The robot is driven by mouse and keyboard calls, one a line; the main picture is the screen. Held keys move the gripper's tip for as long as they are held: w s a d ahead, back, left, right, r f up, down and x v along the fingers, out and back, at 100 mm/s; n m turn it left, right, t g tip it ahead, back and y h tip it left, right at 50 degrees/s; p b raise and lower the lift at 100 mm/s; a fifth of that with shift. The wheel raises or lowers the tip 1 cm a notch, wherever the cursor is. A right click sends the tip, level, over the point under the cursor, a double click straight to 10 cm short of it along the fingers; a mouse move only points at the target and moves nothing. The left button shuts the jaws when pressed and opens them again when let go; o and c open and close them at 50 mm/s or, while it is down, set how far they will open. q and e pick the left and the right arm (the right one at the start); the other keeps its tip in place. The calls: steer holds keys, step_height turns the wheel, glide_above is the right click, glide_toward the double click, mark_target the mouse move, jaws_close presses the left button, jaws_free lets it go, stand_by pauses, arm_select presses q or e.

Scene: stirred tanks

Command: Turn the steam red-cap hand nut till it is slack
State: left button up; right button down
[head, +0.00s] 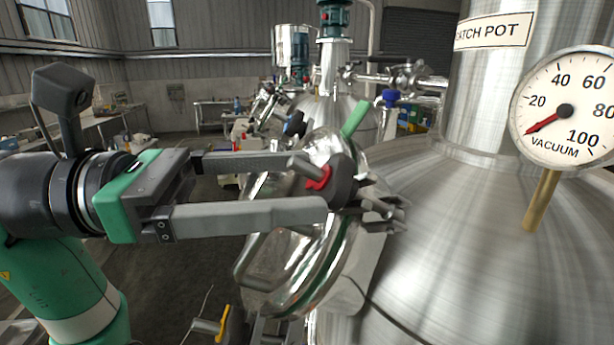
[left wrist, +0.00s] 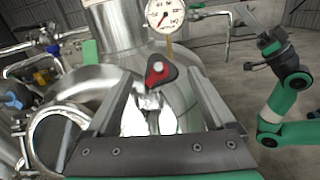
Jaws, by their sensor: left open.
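The red-cap hand nut (head: 319,178) is a dark lobed knob with a red cap, on the rim of the round shiny manway cover (head: 325,262). It also shows in the left wrist view (left wrist: 157,70), beyond and between the fingertips. My left gripper (head: 312,184) is open, with one finger on the far side of the nut and one on the near side. I cannot tell whether either finger touches it. My right arm shows at the right of the left wrist view; its gripper (left wrist: 246,18) is small there and its jaw state is unclear.
A vacuum gauge (head: 565,108) stands on the steel vessel (head: 500,240) at right, under the catch pot (head: 490,90). Pipes and a blue-handled valve (head: 390,97) lie farther back.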

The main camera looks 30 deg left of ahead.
arm_select(q)
steer(key=shift+x, duration=1.15)
steer(key=c, duration=1.4)
